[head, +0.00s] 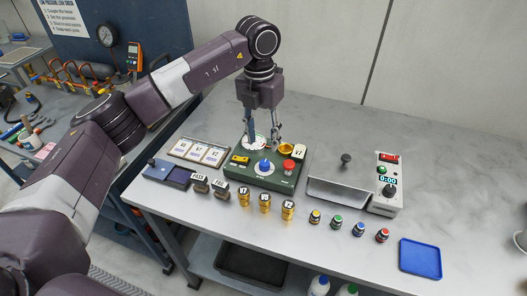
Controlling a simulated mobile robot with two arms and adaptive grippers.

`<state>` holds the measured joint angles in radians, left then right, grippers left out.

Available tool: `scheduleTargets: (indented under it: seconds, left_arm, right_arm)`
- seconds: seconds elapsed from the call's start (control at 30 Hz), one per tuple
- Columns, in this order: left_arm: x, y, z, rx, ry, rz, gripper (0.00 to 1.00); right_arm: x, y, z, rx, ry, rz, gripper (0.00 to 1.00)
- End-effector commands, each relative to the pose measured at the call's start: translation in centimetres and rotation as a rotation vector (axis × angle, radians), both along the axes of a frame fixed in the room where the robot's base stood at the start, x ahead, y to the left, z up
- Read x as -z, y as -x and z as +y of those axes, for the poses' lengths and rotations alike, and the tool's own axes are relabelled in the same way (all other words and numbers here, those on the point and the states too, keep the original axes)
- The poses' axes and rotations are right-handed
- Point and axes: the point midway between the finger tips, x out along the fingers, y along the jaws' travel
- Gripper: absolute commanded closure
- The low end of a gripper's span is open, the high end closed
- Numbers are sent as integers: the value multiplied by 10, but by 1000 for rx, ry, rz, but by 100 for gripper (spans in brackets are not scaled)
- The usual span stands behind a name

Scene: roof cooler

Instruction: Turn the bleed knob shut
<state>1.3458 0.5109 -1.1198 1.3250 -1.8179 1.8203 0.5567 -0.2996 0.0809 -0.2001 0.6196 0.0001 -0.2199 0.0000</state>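A green panel box (258,180) stands on the metal bench. On its top are a blue knob (265,166) on a white round plate, a red button (289,165), a yellow piece (240,160) and a gold round fitting (285,149). No label is readable, so I cannot tell for certain which is the bleed knob; the blue one looks like a knob. My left gripper (263,140) points down over the back of the box, near a white round dial (254,143). Its fingers are apart, with nothing visible held. Contact with the box cannot be told. My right gripper is not in view.
Card tray (186,149), dark blue box (164,174) and small labelled blocks (200,184) stand left. Gold weights (265,203) and small bottles (336,222) stand in front. A metal device with timer (387,182) and blue tray (420,258) are right. The back right bench is clear.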

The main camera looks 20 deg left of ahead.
Motion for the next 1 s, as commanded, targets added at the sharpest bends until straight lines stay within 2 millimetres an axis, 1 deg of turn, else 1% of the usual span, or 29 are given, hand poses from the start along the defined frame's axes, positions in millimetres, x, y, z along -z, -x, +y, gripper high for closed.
scheduleTargets:
  seconds: [0.03, 0.1, 0.2, 0.3, 0.87, 0.93, 1.0]
  left_arm:
    - [-11, -1, 0, 0, 1, -3, 60]
    - [-21, -1, 0, 0, 0, -2, 60]
    - [-31, -1, 1, -1, -1, -1, 60]
    - [-37, 0, 1, -1, 0, 0, 60]
    - [-37, 0, 1, 0, 1, 2, 60]
    - [-35, 3, 1, -1, 0, 6, 60]
    - [-33, 11, 1, -1, 0, 9, 60]
  right_arm:
    - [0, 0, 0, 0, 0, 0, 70]
    - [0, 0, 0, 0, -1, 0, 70]
    - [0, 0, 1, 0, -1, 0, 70]
    - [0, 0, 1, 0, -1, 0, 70]
    - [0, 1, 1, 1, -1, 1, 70]
    - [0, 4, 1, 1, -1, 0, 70]
    - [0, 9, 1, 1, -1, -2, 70]
